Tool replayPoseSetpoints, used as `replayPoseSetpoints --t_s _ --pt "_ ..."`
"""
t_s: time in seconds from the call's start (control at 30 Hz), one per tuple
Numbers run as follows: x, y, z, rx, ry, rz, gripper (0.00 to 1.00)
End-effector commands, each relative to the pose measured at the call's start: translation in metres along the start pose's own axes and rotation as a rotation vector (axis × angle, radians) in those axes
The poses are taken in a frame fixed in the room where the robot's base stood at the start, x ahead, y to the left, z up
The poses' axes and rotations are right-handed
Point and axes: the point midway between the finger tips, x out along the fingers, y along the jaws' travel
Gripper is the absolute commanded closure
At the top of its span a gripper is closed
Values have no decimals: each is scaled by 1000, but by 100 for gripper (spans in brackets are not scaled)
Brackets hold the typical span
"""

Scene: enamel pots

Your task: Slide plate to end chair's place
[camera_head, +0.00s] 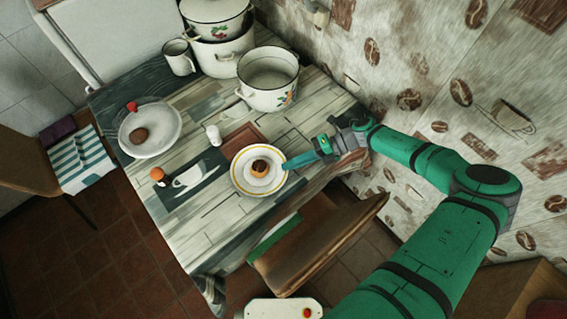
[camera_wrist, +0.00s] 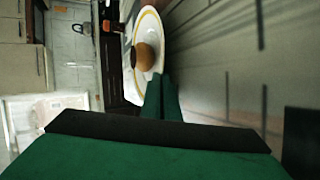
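A white plate with yellow rings (camera_head: 243,182) lies on the table near its right side, with a small brown-topped pastry (camera_head: 260,168) on it. My gripper (camera_head: 288,164) is low over the table at the plate's right rim, pointing left. Its fingers look closed together, with nothing seen between them. In the wrist view the plate (camera_wrist: 149,22) and pastry (camera_wrist: 145,57) are just ahead of the fingertips (camera_wrist: 161,82). I cannot tell whether the fingers touch the rim. One chair (camera_head: 310,240) stands at the table's lower right edge, another (camera_head: 25,165) beyond its left edge.
Another white plate (camera_head: 168,138) with a brown item lies at the table's left. A white shaker (camera_head: 213,135), an orange-topped shaker (camera_head: 158,175), an enamel pot (camera_head: 268,98), stacked pots (camera_head: 222,55) and a mug (camera_head: 179,62) stand around. The table's lower part (camera_head: 205,235) is clear.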

Motion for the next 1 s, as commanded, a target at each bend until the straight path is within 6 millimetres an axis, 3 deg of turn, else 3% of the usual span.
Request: replayPoseSetpoints --t_s 0.47,0.5,0.57,1.0 --pt "-8 -4 -2 3 -8 -2 100" --pt "-8 -4 -2 4 -8 -2 89" --pt "-8 -4 -2 4 -8 -2 77" --pt "-8 -7 -3 5 -9 -6 77"
